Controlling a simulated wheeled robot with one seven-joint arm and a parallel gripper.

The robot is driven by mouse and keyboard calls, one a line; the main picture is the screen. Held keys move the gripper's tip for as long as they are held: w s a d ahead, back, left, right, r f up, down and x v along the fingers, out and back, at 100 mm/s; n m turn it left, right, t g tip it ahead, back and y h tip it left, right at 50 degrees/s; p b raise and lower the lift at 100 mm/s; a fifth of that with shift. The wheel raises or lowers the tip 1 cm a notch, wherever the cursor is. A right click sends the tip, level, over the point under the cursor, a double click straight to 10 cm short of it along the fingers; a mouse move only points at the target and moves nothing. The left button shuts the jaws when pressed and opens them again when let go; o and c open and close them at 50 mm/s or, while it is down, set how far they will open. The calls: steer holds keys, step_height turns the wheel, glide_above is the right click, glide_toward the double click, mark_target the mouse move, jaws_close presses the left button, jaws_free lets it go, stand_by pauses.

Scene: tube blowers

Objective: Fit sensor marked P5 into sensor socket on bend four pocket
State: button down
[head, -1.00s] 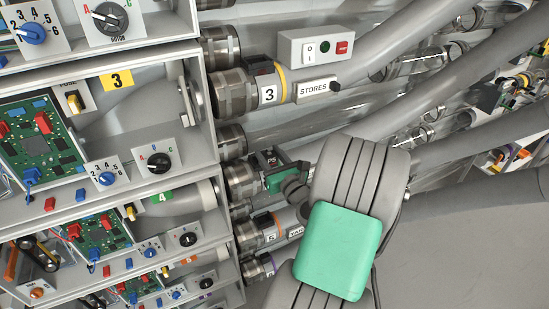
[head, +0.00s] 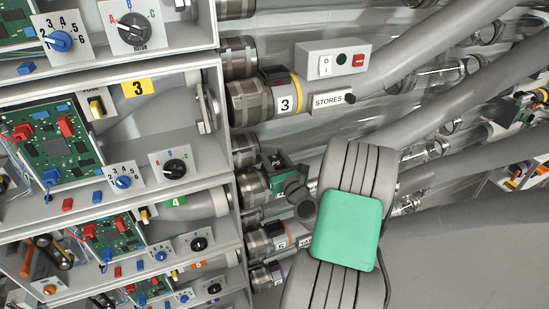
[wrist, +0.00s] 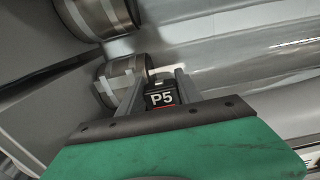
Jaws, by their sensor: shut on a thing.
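My gripper (wrist: 160,90) is shut on the sensor marked P5 (wrist: 161,97), a small black block with white lettering and a red line, held between its two grey fingers. In the head view my gripper (head: 280,168) is beside the metal collar (head: 254,185) of the fourth tube, with a green part showing there. In the wrist view a metal collar (wrist: 118,80) lies just beyond the fingers. I cannot tell whether the sensor touches anything. The sensor socket is not clearly visible; my gripper and arm cover much of the fourth tube.
The tube marked 3 (head: 284,102) lies above, with a STORES label and a switch box (head: 335,60). The tube marked 5 (head: 272,240) lies close below. Open-fronted bays with circuit boards (head: 55,150) and knobs stand at left.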

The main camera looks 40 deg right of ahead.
steer(key=shift+f, duration=0.25)
stand_by(0.5)
steer(key=c, duration=0.7)
jaws_free()
steer(key=b+v, duration=0.2)
steer(key=v, duration=0.5)
steer(key=shift+d+f, duration=0.1)
steer(key=shift+s+a, duration=0.2)
steer(key=shift+s, duration=0.2)
